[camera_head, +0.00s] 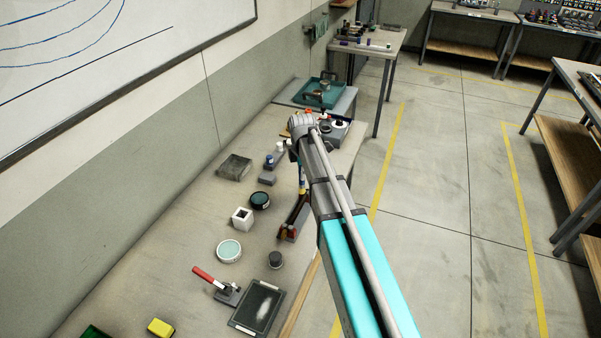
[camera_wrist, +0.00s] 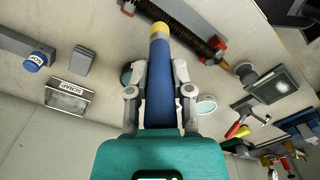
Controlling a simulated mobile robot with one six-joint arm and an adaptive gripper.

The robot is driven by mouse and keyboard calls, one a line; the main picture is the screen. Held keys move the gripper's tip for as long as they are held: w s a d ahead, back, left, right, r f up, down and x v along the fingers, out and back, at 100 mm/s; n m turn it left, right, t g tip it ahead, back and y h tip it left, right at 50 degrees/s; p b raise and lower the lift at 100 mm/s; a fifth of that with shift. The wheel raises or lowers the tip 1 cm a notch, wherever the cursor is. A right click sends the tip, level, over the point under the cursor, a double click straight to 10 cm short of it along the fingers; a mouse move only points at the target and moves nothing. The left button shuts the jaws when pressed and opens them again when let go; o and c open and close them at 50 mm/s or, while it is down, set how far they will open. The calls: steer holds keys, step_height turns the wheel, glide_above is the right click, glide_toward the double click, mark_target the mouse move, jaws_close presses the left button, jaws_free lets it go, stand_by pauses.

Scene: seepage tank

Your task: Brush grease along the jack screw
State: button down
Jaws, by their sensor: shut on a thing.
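My gripper (camera_wrist: 160,76) is shut on a thick blue brush handle (camera_wrist: 161,90) with a yellow band at its far end. The bristles cannot be made out. The jack screw (camera_wrist: 190,30) is a dark threaded rod between reddish end blocks, beyond the yellow end in the wrist view. In the head view the jack screw (camera_head: 297,216) lies near the bench's front edge, just below the brush. Contact between them cannot be told.
A scrap bin (camera_head: 235,167), a white cube (camera_head: 242,218), a black tin (camera_head: 260,200) and a pale round jar (camera_head: 229,251) stand left of the screw. A teal tray (camera_head: 322,93) is beyond.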

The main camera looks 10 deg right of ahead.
mark_target(302, 184)
steer(key=shift+f+b, duration=1)
steer(key=shift+f, duration=0.25)
steer(key=shift+f+b, duration=0.65)
stand_by(1.6)
steer(key=shift+s+a, duration=0.65)
steer(key=shift+s, duration=0.35)
steer(key=shift+s+a, duration=0.65)
steer(key=shift+s, duration=0.35)
stand_by(1.9)
